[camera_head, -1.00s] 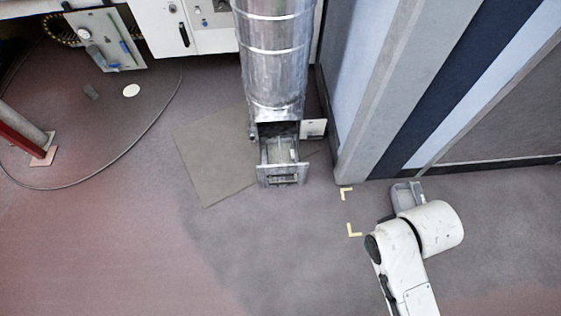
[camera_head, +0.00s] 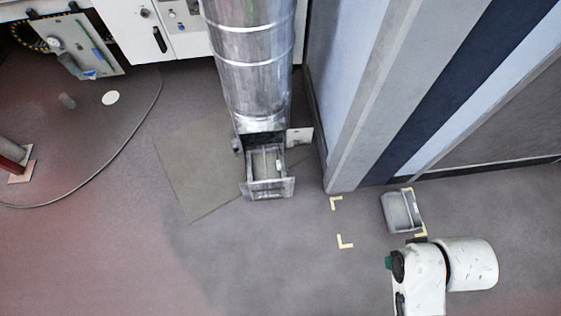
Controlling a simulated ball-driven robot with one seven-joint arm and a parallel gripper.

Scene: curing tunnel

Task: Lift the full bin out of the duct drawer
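The duct drawer (camera_head: 267,188) is pulled out at the foot of the shiny metal duct (camera_head: 252,65). Inside it is a grey box-like interior with a small white tab; I cannot tell whether this is a bin, or what fills it. A grey open bin (camera_head: 399,213) is to the right, at the right side of a spot with yellow corner marks. It looks empty, and I cannot tell whether it touches the floor. My white arm is at the lower right, just below this bin. My gripper's fingers are hidden behind the arm.
A small white flap (camera_head: 299,136) stands open right of the drawer mouth. A grey-blue wall panel (camera_head: 350,120) rises between the duct and the right side. White cabinets (camera_head: 165,30) stand behind. A flat mat (camera_head: 190,170) lies left of the drawer. The floor in front is clear.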

